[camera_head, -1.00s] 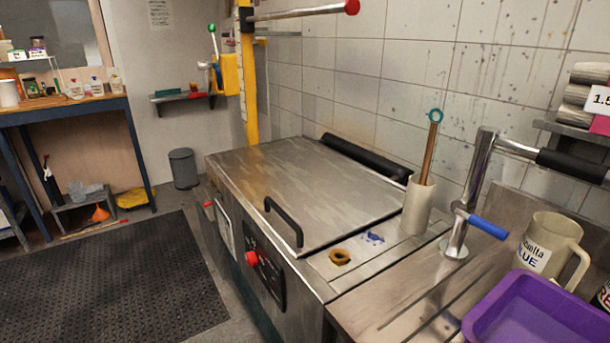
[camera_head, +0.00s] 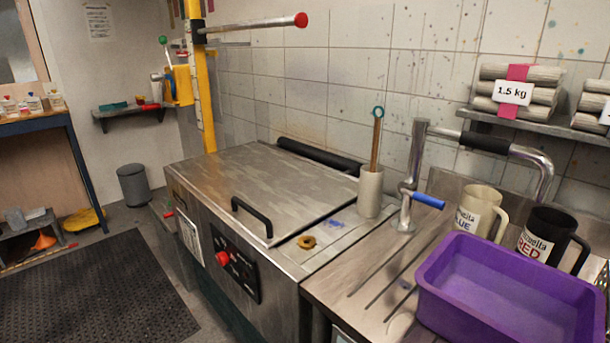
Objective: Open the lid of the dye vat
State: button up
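The dye vat (camera_head: 204,227) is a stainless steel box against the tiled wall. Its flat metal lid (camera_head: 262,178) lies shut on top. A black bar handle (camera_head: 252,216) stands at the lid's front edge. A black roll-shaped bar (camera_head: 318,156) runs along the lid's back edge. The front panel carries a red knob (camera_head: 223,258). My gripper is not in view.
Right of the lid are a brown ring (camera_head: 307,242), a cream holder (camera_head: 370,192) with a stick, and a tap (camera_head: 405,212) with a blue lever. A purple tub (camera_head: 513,296) and jugs stand further right.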

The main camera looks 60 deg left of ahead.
aim_at(273, 192)
jog(key=z, duration=0.25)
jog(key=k, duration=0.85)
jog(key=u, duration=2.4)
jog(key=i, duration=1.7)
